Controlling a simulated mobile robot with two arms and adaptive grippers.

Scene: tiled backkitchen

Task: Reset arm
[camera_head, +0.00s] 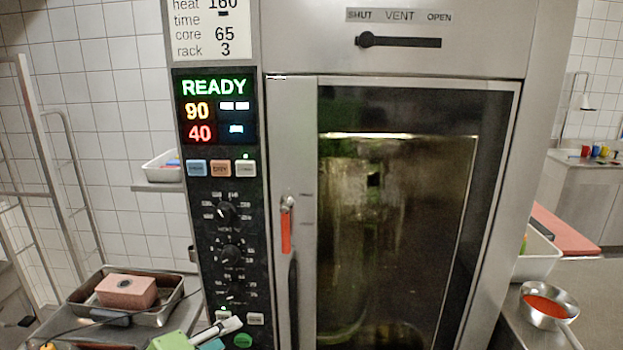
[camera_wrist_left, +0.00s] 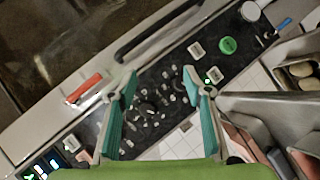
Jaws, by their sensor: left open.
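My left gripper (camera_head: 205,338) shows at the bottom edge of the head view, a green body with a pale finger and a teal pad, in front of the lower control panel. In the left wrist view my left gripper (camera_wrist_left: 159,72) is open, with nothing between its two teal-padded fingers. The black control panel (camera_wrist_left: 150,108) with its knobs lies beyond the fingers. It also shows upright in the head view (camera_head: 222,215), with a lit READY display (camera_head: 214,107). My right gripper is in neither view.
The oven's glass door (camera_head: 400,220) is shut, with a red-handled latch (camera_head: 286,235) at its left. A metal tray (camera_head: 165,288) with a pink block (camera_head: 126,291) stands at left. A steel pan of red contents (camera_head: 545,306) and a white bin (camera_head: 537,255) stand at right.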

